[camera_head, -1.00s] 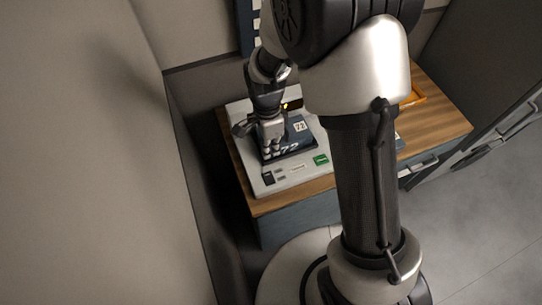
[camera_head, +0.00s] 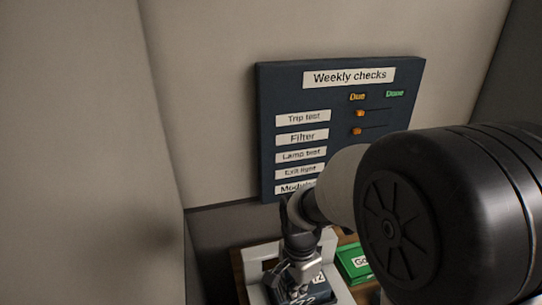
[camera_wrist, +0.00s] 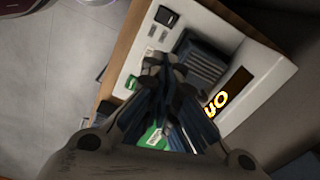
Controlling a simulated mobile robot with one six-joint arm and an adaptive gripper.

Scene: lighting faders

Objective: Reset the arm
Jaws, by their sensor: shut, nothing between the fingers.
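My gripper (camera_head: 300,272) is at the lower middle of the head view, over the white console (camera_head: 334,285). In the wrist view my gripper (camera_wrist: 165,75) has its fingers together with nothing between them, in front of the console (camera_wrist: 190,25). A dark ribbed block (camera_wrist: 208,60) on the console is right beside the fingertips in the picture. I cannot tell whether they touch it. A dark display with glowing orange characters (camera_wrist: 216,103) is to the right. Part of the console is hidden behind my gripper.
A dark "Weekly checks" board (camera_head: 268,100) hangs on the wall, with rows of labels and two orange sliders (camera_head: 360,114) visible; my arm covers its lower right. A green box (camera_head: 353,262) stands beside the console. Bare floor (camera_wrist: 45,80) shows left of the wooden top.

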